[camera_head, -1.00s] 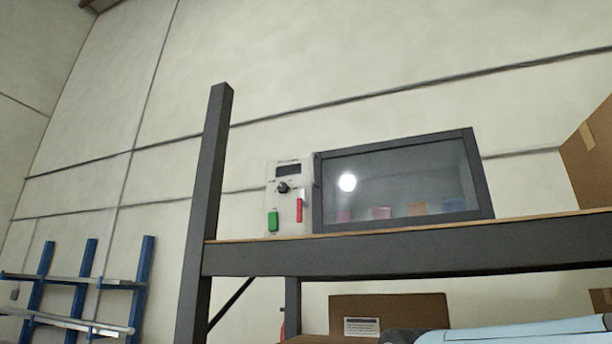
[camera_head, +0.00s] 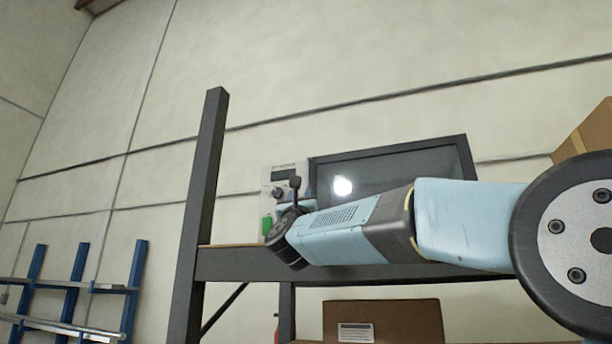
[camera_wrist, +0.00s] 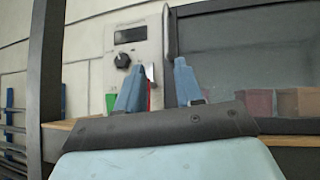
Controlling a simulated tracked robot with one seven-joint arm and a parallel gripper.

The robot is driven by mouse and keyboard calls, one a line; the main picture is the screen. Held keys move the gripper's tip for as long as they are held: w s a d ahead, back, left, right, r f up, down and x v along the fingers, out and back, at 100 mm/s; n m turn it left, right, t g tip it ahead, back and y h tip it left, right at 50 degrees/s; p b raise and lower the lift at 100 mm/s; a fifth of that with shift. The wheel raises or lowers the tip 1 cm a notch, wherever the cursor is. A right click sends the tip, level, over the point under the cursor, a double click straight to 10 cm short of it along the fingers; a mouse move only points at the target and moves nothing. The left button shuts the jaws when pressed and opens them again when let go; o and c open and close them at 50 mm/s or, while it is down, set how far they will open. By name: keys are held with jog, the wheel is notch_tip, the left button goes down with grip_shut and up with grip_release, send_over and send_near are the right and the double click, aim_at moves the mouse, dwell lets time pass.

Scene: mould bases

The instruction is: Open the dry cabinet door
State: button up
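The dry cabinet stands on the shelf with its dark-framed glass door (camera_head: 400,165) shut; the door also shows in the wrist view (camera_wrist: 245,60). A pale upright bar (camera_wrist: 166,40) runs along the door's left edge. Left of it is a white control panel (camera_head: 283,174) with a display, a black knob (camera_wrist: 122,60), a green switch (camera_wrist: 110,102) and a red part seen between my fingers. My gripper (camera_wrist: 156,75) is open, its two blue fingers apart in front of the panel and the door's left edge. In the head view my arm hides the cabinet's lower part and the fingertips are unclear.
A dark shelf post (camera_head: 206,170) stands left of the cabinet, and the shelf beam (camera_head: 225,262) runs below it. A cardboard box (camera_head: 385,318) sits lower down. Another box (camera_head: 590,135) is at the right. Blue racking (camera_head: 80,275) stands far left.

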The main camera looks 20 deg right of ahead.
aim_at(307, 173)
jog(key=w+d+r+m, duration=0.1)
jog(key=w+r, duration=0.2)
jog(key=w+d+r+m+h, duration=0.1)
jog(key=w+d+r, duration=0.1)
jog(key=r, duration=0.2)
jog(key=w+d+r+h, duration=0.1)
jog(key=w+r, duration=0.2)
jog(key=shift+w+d+r+m+g, duration=0.2)
jog(key=shift+w+r+m+g, duration=0.1)
jog(key=shift+w+r+m, duration=0.1)
jog(key=shift+c, duration=0.3)
grip_shut()
dwell(0.3)
